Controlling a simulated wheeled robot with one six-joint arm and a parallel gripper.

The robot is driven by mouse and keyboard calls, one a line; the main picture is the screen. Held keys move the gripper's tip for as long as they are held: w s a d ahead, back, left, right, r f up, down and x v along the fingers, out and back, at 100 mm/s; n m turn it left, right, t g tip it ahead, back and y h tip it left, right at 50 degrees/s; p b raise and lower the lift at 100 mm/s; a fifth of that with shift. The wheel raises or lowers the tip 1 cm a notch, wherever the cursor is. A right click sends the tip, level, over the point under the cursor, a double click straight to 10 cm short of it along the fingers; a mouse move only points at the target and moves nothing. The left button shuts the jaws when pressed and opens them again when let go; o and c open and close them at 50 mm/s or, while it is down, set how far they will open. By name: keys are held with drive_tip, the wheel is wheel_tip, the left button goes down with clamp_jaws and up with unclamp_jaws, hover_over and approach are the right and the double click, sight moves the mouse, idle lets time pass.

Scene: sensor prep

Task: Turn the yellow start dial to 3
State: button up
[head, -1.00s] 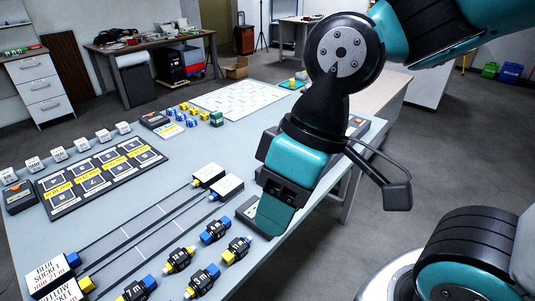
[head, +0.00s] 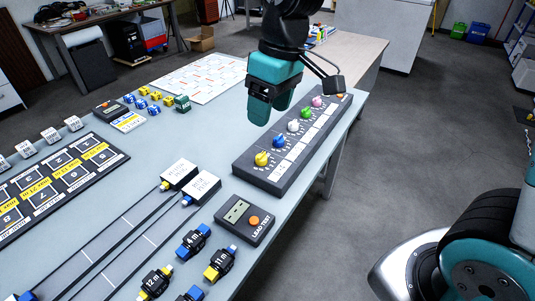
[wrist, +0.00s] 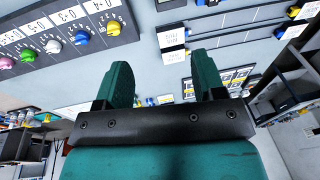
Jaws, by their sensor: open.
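The yellow dial (head: 261,158) is at the near end of a dark dial panel (head: 262,177) in the head view. It also shows at the upper left in the wrist view (wrist: 113,28). Its pointer setting is too small to read. My gripper (head: 263,113) is above and left of the panel, apart from the dials. In the wrist view its two fingers (wrist: 161,82) are spread with nothing between them.
A LEAD TEST box (head: 245,219) with an orange button sits just in front of the panel. Two tracks with white labelled blocks (head: 180,174) and several connectors (head: 193,241) lie to its left. The table's right edge runs close beside the panel. A white grid sheet (head: 200,75) lies behind.

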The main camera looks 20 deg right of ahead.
drive_tip(key=h, duration=0.2)
hover_over(262, 154)
wheel_tip(262, 154, down, 8)
drive_tip(key=r, duration=0.1)
wheel_tip(262, 154, down, 18)
drive_tip(key=shift+r+p, duration=0.1)
drive_tip(key=shift+p, duration=0.6)
drive_tip(key=shift+c, duration=0.2)
drive_tip(key=c, duration=0.9)
